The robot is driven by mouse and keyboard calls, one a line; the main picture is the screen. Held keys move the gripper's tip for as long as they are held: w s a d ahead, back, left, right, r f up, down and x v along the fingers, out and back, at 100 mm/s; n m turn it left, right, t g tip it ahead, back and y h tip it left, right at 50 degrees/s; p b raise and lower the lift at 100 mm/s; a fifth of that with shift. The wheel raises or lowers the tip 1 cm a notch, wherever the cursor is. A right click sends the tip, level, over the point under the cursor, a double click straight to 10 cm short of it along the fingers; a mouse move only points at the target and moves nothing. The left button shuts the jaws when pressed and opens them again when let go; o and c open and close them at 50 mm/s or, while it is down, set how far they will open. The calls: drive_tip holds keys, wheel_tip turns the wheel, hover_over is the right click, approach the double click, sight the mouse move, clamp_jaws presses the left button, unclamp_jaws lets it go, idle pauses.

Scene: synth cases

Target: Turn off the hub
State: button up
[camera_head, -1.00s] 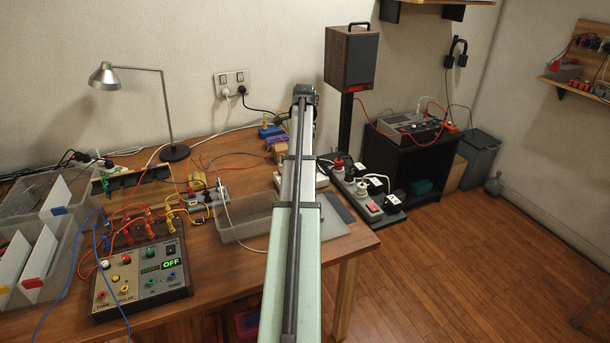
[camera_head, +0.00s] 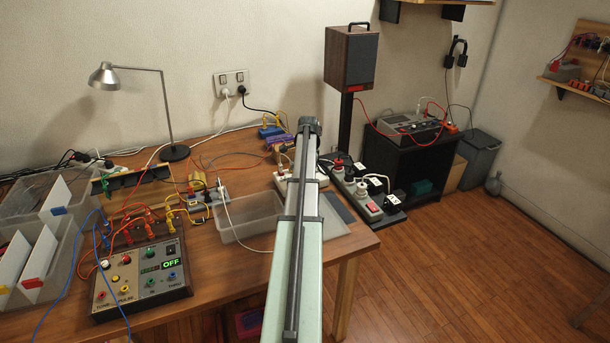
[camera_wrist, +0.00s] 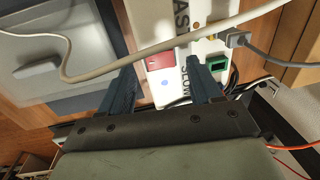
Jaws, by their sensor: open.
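The hub is most likely the white box (camera_wrist: 150,18) in the wrist view. It bears a red rocker switch (camera_wrist: 160,61), lettering that includes "SLOW", a green-edged port and a plugged-in grey cable. I cannot read the switch position. My gripper (camera_wrist: 160,66) is open, with its dark blue fingers on either side of the switch area. I cannot tell whether they touch the box. In the head view a white box (camera_head: 281,186) shows beside my arm on the table, partly covered by it. My gripper is hidden there behind the arm.
A pale cable (camera_wrist: 160,47) crosses over the white box and between the camera and its far part. A clear tray (camera_head: 228,236) lies left of my arm. A power strip (camera_head: 367,203) with plugs stands to the right. A control box (camera_head: 130,290) reading "OFF" sits front left.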

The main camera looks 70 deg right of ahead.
drive_tip(key=shift+w+d+f, duration=0.1)
drive_tip(key=shift+f, duration=0.9)
drive_tip(key=shift+c, duration=0.2)
drive_tip(key=c, duration=1)
drive_tip(key=shift+w+d, duration=0.15)
drive_tip(key=shift+d, duration=0.05)
drive_tip(key=shift+g+y, duration=0.5)
drive_tip(key=o, duration=1)
drive_tip(key=shift+o, duration=0.2)
